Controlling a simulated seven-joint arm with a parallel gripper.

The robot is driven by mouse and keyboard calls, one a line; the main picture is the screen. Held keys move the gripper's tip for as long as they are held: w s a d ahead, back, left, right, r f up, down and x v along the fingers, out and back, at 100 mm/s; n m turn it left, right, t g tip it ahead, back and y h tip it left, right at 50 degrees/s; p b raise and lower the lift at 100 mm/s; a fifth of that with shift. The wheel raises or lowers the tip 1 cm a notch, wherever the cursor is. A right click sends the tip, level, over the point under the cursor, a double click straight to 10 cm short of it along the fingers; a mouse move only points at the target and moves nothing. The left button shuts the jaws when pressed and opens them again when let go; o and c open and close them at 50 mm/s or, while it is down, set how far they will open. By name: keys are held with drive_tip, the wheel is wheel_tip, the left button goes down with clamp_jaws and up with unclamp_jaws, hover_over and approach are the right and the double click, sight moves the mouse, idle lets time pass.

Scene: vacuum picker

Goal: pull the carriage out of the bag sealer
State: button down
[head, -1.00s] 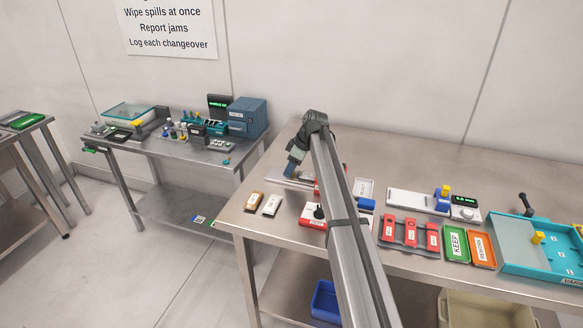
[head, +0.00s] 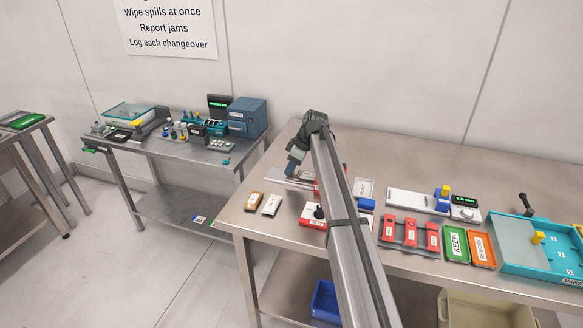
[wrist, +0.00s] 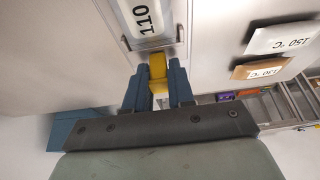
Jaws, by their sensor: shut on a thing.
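My gripper (wrist: 158,72) is shut on a yellow handle (wrist: 158,68), with one blue finger on each side of it. The handle sits at the near end of a metal carriage (wrist: 172,48) that bears a white plate marked 110 (wrist: 145,18). In the head view my gripper (head: 289,173) points down at the left end of the flat grey sealer (head: 302,181) on the steel table. My arm hides much of the sealer, and the handle is too small to make out there. How far the carriage is out cannot be told.
A red and white box (head: 312,216) stands nearby. The table's left edge is close.

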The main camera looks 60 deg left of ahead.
drive_tip(key=s+a, duration=0.5)
drive_tip(key=shift+s+a, duration=0.3)
drive_tip(key=shift+a, duration=0.05)
drive_tip(key=c, duration=1.2)
unclamp_jaws()
drive_tip(key=shift+s, duration=0.1)
drive_tip(key=shift+o, duration=0.8)
drive_tip(key=shift+d+r, duration=0.1)
drive_tip(key=shift+r, duration=0.05)
drive_tip(key=v, duration=1.3)
drive_tip(key=shift+r, duration=0.25)
